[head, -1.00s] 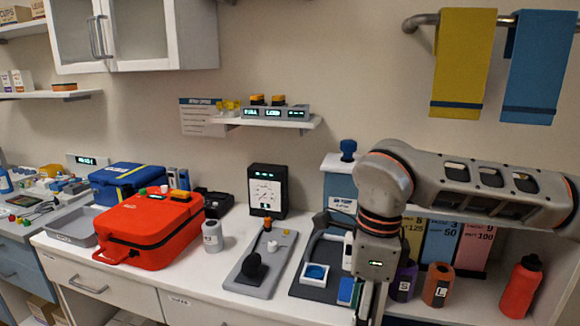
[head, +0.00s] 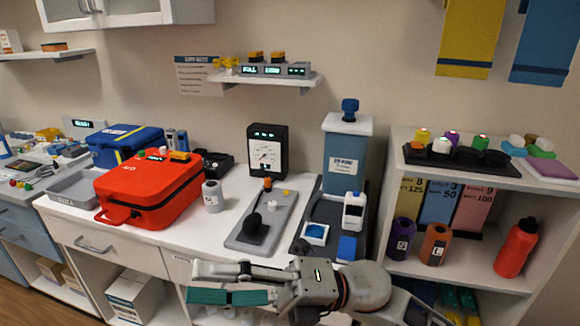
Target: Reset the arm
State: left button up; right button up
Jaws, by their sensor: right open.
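My right arm lies low across the bottom centre of the head view, in front of the white counter (head: 150,232). Its gripper (head: 200,283) points left, with a grey finger above and a teal-faced finger below. The fingers are apart and I see nothing held between them. The gripper is in front of the counter's drawer fronts, clear of the things on top. My left gripper is not in view.
On the counter stand a red case (head: 150,190), a grey cylinder (head: 212,196), a black gauge box (head: 267,150), a grey tray with a black knob (head: 262,222) and a blue-and-white dispenser (head: 345,158). A shelf unit (head: 470,272) with a red bottle (head: 516,248) stands right.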

jog(key=w+d+f+m+t+h, duration=0.4)
jog(key=w+d+f+m+t, duration=0.35)
jog(key=m+t, duration=0.5)
jog(key=w+d+f+m+t+h, duration=0.6)
jog(key=f+m+t, duration=0.3)
jog(key=m, duration=0.6)
jog(key=s+d+f+m+g+h, duration=0.1)
jog(key=s+d+f+m+h, duration=0.2)
jog(key=f, duration=0.4)
jog(key=s+d+f+m+h, duration=0.1)
jog(key=d+f+m+h, duration=0.15)
jog(key=d+f, duration=0.4)
jog(key=s+d+f+m+g+h, duration=0.1)
jog(key=s+d+f+m+g, duration=0.1)
jog(key=s+d+f, duration=0.2)
jog(key=s+d+f+m+g+h, duration=0.2)
jog(key=s+d+f+g, duration=0.1)
jog(key=s+f, duration=0.6)
notch_tip(320, 180, down, 3)
jog(key=shift+d+f+m, duration=0.1)
jog(key=shift+d+m, duration=0.3)
jog(key=shift+d, duration=0.05)
jog(key=shift+w, duration=0.1)
